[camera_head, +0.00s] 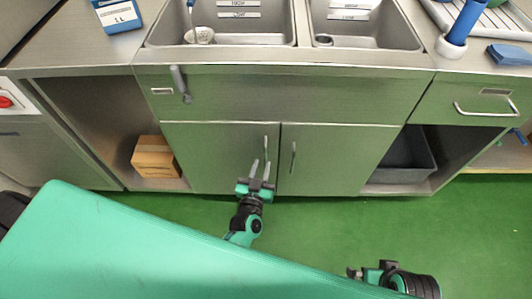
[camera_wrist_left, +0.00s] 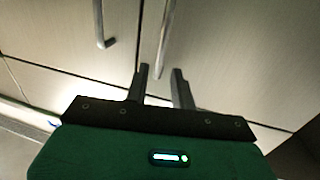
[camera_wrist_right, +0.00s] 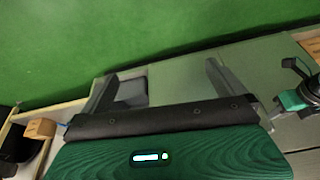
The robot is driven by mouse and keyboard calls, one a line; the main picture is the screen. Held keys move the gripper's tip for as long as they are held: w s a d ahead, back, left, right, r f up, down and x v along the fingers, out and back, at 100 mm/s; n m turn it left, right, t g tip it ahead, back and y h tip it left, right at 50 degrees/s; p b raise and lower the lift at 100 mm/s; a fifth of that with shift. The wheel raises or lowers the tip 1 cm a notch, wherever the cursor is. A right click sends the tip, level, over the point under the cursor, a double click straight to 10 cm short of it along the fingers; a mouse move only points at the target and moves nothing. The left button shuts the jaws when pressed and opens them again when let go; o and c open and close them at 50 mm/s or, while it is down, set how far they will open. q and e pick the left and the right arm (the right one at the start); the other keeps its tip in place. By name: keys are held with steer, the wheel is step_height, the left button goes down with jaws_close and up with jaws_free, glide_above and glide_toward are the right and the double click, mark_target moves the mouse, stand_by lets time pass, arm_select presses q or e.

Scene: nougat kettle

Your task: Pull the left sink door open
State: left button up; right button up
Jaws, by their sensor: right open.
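The left sink door (camera_head: 210,150) is a flat steel panel, shut flush beside the right sink door (camera_head: 335,155). Its upright bar handle (camera_head: 265,146) is near its right edge. My left gripper (camera_head: 261,170) is open in front of this door, at the handle's lower part. The left wrist view looks upside down; there the left door's handle (camera_wrist_left: 163,40) runs down to between the fingertips of the left gripper (camera_wrist_left: 160,72), and I cannot tell whether it touches them. The right door's handle (camera_wrist_left: 100,25) is left of it. My right gripper (camera_wrist_right: 160,72) is open and empty, low over the floor.
A cardboard box (camera_head: 155,157) sits in the open bay left of the doors. A grey bin (camera_head: 402,160) stands in the bay to the right. A tap-like lever (camera_head: 180,84) sticks out above the left door. The green floor (camera_head: 315,225) before the doors is clear.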

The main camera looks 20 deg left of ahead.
mark_target(265, 154)
arm_select(q)
steer(key=w, duration=0.5)
steer(key=shift+w+a, duration=0.25)
steer(key=shift+w, duration=0.3)
arm_select(e)
steer(key=shift+v, duration=0.8)
steer(key=shift+w, duration=0.1)
arm_select(q)
jaws_close()
arm_select(e)
steer(key=shift+f, duration=0.1)
